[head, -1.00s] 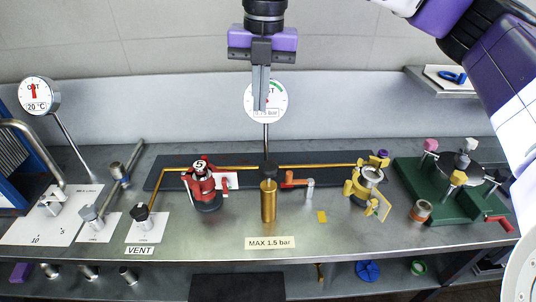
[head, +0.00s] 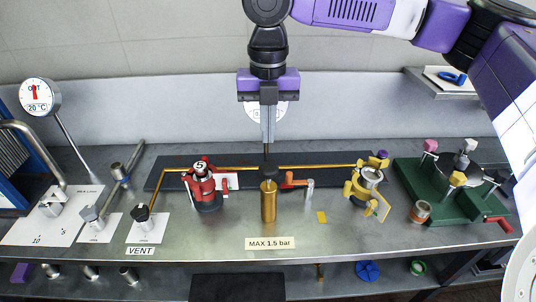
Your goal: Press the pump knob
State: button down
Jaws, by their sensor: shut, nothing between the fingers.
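The pump is a brass cylinder (head: 268,203) standing upright on the steel bench behind the "MAX 1.5 bar" label. Its dark knob (head: 269,171) sits on top. My gripper (head: 268,148) points straight down with its fingers together and empty. In the picture the fingertips are just above the knob; I cannot tell whether they touch it or are a little behind it. The gripper hides most of the round gauge (head: 283,110) behind it.
A red valve unit (head: 205,190) stands left of the pump. An orange-handled valve (head: 293,180) and a yellow clamp device (head: 366,184) stand to the right. A brass pipe (head: 240,168) runs behind. A green fixture (head: 440,200) is at far right.

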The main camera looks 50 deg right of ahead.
aim_at(269, 167)
notch_tip(269, 167, down, 7)
jog(key=shift+f+p, duration=0.15)
jog(key=shift+p, duration=0.15)
jog(key=shift+f, duration=1.7)
jog(key=shift+s+f+b, duration=0.1)
jog(key=shift+b, duration=0.2)
